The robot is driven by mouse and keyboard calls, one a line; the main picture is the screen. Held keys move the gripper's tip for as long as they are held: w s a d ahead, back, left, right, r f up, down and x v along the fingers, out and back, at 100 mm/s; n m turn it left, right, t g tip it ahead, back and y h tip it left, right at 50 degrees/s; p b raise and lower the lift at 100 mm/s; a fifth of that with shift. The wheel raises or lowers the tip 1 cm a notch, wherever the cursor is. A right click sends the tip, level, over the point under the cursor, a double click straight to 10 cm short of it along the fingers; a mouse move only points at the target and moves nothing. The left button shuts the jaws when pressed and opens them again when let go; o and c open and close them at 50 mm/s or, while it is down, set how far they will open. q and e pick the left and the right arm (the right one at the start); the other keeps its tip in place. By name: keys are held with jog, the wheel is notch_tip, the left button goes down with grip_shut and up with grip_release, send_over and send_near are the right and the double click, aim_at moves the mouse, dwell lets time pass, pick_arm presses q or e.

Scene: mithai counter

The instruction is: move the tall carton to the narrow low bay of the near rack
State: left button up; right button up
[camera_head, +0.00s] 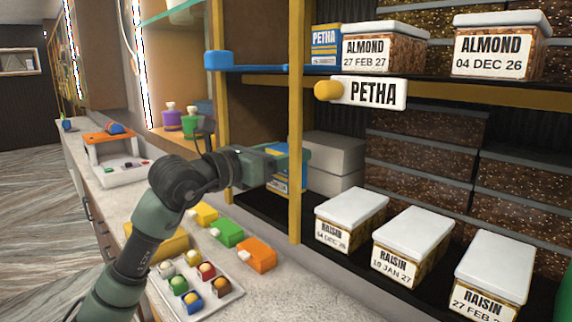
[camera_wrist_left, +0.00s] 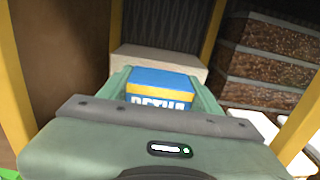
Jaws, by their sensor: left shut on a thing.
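The tall carton (camera_head: 281,184) is blue and yellow. My left gripper (camera_head: 284,158) is shut on it at the narrow low bay (camera_head: 262,201) of the near rack. In the left wrist view the carton (camera_wrist_left: 161,82) stands between the two fingers, with PETHA lettering partly hidden by the gripper body. The rack's yellow front post (camera_head: 295,215) hides part of the carton in the head view. Whether its base touches the shelf I cannot tell. My right gripper is not in view.
Grey boxes (camera_head: 334,150) stand behind and right of the carton. White-lidded RAISIN boxes (camera_head: 411,240) line the low shelf right of the post. A similar PETHA carton (camera_head: 325,45) is on the upper shelf. A sweets tray (camera_head: 225,300) and coloured blocks (camera_head: 228,233) lie on the counter.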

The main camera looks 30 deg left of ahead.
pick_arm(q)
jog(key=shift+f, duration=0.7)
jog(key=shift+s+f, duration=0.1)
jog(key=shift+f, duration=0.4)
jog(key=o, duration=1.2)
jog(key=shift+f, duration=0.2)
jog(key=o, duration=0.4)
jog(key=shift+o, duration=0.2)
jog(key=shift+r, duration=0.1)
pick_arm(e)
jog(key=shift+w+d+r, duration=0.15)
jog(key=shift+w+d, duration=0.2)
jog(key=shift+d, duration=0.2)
pick_arm(q)
jog(key=shift+r, duration=0.1)
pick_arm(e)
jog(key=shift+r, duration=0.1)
